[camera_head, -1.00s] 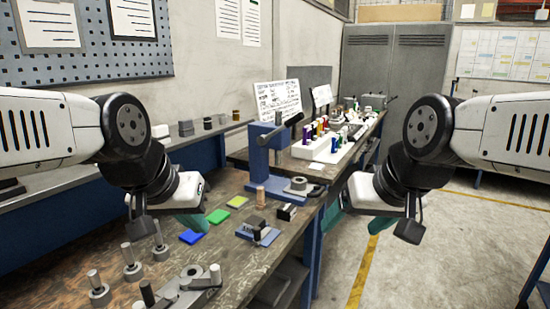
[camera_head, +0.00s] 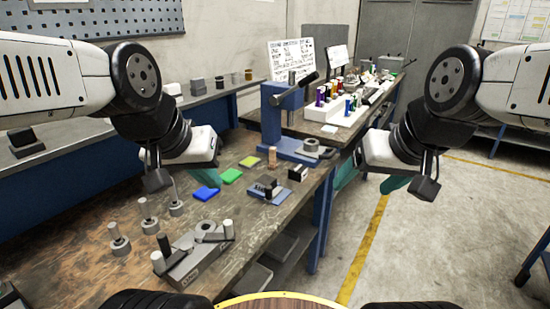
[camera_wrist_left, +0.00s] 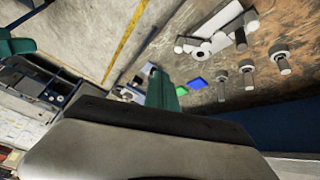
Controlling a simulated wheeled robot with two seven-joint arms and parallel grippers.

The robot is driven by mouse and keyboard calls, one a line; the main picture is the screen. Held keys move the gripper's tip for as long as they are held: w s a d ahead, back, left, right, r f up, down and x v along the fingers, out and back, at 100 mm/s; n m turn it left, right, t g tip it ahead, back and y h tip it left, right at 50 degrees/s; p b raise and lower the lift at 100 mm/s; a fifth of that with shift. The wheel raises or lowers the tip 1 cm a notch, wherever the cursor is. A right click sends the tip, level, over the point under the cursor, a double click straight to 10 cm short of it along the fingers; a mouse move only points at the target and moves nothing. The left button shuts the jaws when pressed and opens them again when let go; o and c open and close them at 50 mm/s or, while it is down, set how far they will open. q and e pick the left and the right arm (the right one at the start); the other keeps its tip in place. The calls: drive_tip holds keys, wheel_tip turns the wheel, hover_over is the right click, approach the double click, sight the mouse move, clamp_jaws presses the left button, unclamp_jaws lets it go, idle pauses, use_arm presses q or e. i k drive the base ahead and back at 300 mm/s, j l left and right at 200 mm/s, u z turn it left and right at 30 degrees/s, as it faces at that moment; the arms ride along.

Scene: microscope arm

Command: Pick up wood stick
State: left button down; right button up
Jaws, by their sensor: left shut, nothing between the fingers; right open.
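The wood stick (camera_head: 271,158) is a short tan upright cylinder on the workbench, just right of the yellow pad in the head view. I cannot make it out in the left wrist view. My left gripper (camera_head: 207,172) is left of the stick and apart from it, above the bench near the blue and green pads. Its teal fingers (camera_wrist_left: 162,92) are shut and empty. My right gripper (camera_head: 370,180) is open and empty, right of the bench's edge and well away from the stick. Its wrist hides part of its fingers.
Blue (camera_head: 206,194), green (camera_head: 231,176) and yellow (camera_head: 250,161) pads lie left of the stick. A blue press (camera_head: 285,125) stands behind it, and a small blue fixture (camera_head: 268,193) in front. Several metal posts (camera_head: 148,217) and a grey block (camera_head: 193,258) stand nearer.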

sight(273, 166)
drive_tip(key=i+l+u, duration=0.15)
drive_tip(key=i+l, duration=0.2)
drive_tip(key=i+l+u, duration=0.2)
drive_tip(key=i+l, duration=0.15)
drive_tip(key=i+l+u, duration=0.15)
drive_tip(key=i+l, duration=0.15)
drive_tip(key=l, duration=0.25)
